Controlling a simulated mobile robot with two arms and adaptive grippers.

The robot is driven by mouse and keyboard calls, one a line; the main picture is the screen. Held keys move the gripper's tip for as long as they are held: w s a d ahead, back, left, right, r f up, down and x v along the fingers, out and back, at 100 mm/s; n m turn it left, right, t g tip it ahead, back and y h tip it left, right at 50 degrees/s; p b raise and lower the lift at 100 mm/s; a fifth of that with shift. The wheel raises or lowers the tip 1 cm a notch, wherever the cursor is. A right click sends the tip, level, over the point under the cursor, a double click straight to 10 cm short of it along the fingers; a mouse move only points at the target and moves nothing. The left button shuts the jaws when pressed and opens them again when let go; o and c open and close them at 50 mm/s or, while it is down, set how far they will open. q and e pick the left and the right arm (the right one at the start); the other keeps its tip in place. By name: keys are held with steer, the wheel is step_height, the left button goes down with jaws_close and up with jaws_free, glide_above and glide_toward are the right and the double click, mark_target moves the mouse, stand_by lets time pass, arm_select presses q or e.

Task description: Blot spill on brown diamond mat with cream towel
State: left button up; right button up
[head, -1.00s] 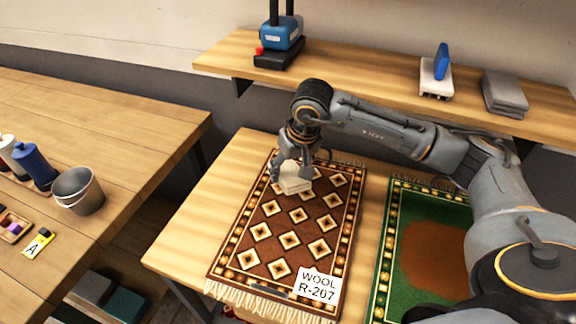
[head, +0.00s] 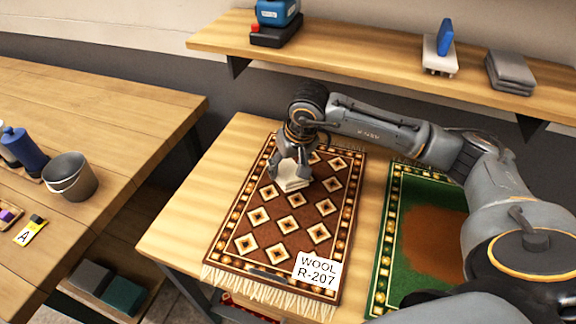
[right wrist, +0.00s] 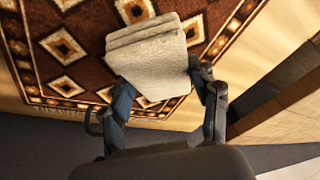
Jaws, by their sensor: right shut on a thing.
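The brown diamond mat (head: 276,226) lies on the wooden table, with cream diamonds, a patterned border and a fringe at its near end. A label reading WOOL R-207 (head: 318,270) is on its near right corner. My right gripper (head: 290,176) is over the mat's far part, shut on the folded cream towel (head: 293,183). In the right wrist view the towel (right wrist: 150,62) sits between the two fingers, over the mat (right wrist: 66,48). I cannot tell whether it touches the mat. No spill shows on the mat; the towel and gripper hide part of it. My left gripper is not in view.
A green mat (head: 398,190) with a large brown patch (head: 432,236) lies to the right, partly behind my arm. A shelf (head: 350,62) runs behind, holding a blue-handled brush (head: 440,52) and grey folded cloths (head: 510,73). A bucket (head: 70,177) stands on the left bench.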

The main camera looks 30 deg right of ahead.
steer(key=shift+f+b, duration=0.6)
steer(key=shift+f, duration=0.05)
steer(key=shift+s+f+b, duration=0.15)
steer(key=shift+b, duration=0.2)
stand_by(2.2)
steer(key=shift+w+a+p+v, duration=0.1)
steer(key=shift+w+p+v, duration=0.15)
steer(key=shift+p+v, duration=0.6)
steer(key=shift+w+a+p+v, duration=0.1)
steer(key=shift+w+p+v, duration=0.2)
steer(key=shift+v, duration=1.2)
steer(key=shift+w+a+p+v, duration=0.1)
steer(key=shift+w+p+v, duration=0.15)
steer(key=shift+p+v, duration=0.6)
steer(key=shift+d+r+b, duration=0.1)
steer(key=shift+r+b, duration=0.2)
steer(key=shift+r, duration=0.2)
